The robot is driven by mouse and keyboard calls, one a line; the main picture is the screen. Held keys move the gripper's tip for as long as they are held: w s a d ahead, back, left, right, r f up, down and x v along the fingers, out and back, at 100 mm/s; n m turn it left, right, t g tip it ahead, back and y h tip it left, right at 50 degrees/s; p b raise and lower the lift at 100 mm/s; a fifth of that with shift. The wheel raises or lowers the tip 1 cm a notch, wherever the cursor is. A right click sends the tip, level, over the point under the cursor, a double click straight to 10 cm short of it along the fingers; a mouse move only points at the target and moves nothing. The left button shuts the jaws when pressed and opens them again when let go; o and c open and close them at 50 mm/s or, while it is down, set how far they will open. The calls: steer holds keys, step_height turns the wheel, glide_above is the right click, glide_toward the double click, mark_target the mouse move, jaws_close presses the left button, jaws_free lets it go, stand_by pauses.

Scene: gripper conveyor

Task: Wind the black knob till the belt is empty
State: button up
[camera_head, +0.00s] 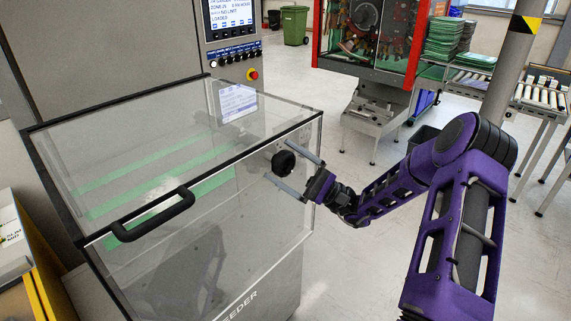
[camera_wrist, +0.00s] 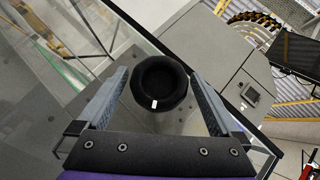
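The black knob (camera_head: 283,162) sticks out of the right side of the feeder, near its front corner. In the wrist view the round knob (camera_wrist: 160,82) lies between my fingers, with a white mark on its lower rim. My gripper (camera_head: 296,172) is open around the knob, one finger on each side. In the wrist view my gripper (camera_wrist: 160,95) shows gaps between both fingers and the knob. The belt (camera_head: 150,190) shows through the clear cover as a grey surface with green stripes. Reflections make it hard to tell whether anything lies on it.
The feeder's clear cover (camera_head: 150,130) is down, with a black handle (camera_head: 153,215) at its front. A control panel (camera_head: 232,20) with a red stop button (camera_head: 252,74) stands behind. A grey post (camera_head: 512,65) stands at the right.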

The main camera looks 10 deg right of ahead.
steer(key=b+v, duration=0.2)
steer(key=v, duration=1.5)
steer(key=shift+f, duration=0.2)
steer(key=shift+d, duration=0.15)
